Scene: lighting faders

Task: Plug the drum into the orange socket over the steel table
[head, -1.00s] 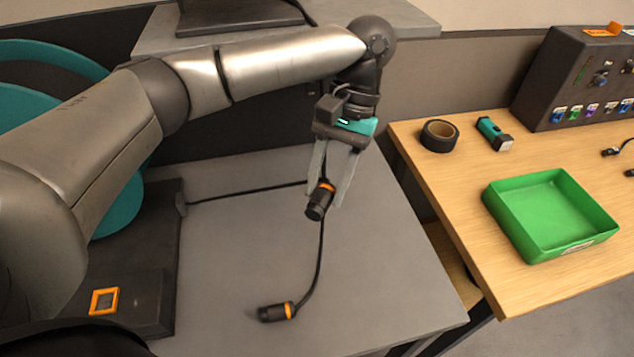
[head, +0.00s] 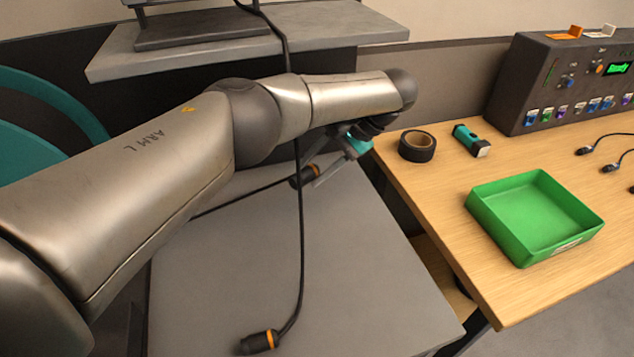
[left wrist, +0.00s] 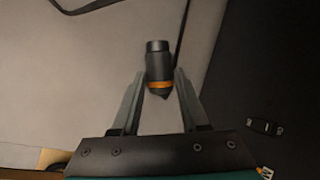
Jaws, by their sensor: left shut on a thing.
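My left gripper (head: 318,176) is shut on a black plug with an orange ring (head: 303,178), above the far part of the steel table (head: 360,265). The left wrist view shows the plug (left wrist: 158,62) between the two fingers. A dark cable runs from the plug toward the teal drum (head: 40,105) at the left, partly hidden by my arm. A second black connector with an orange ring, seemingly the socket (head: 260,343), hangs on a cable from above over the table's front. The two connectors are apart. My right gripper is out of view.
A grey shelf (head: 345,28) is behind my arm. The hanging cable (head: 301,225) passes close to my left forearm. On the wooden table (head: 445,235) are a green tray (head: 500,230), black tape (head: 417,147), a teal torch (head: 471,140) and a control box (head: 560,80).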

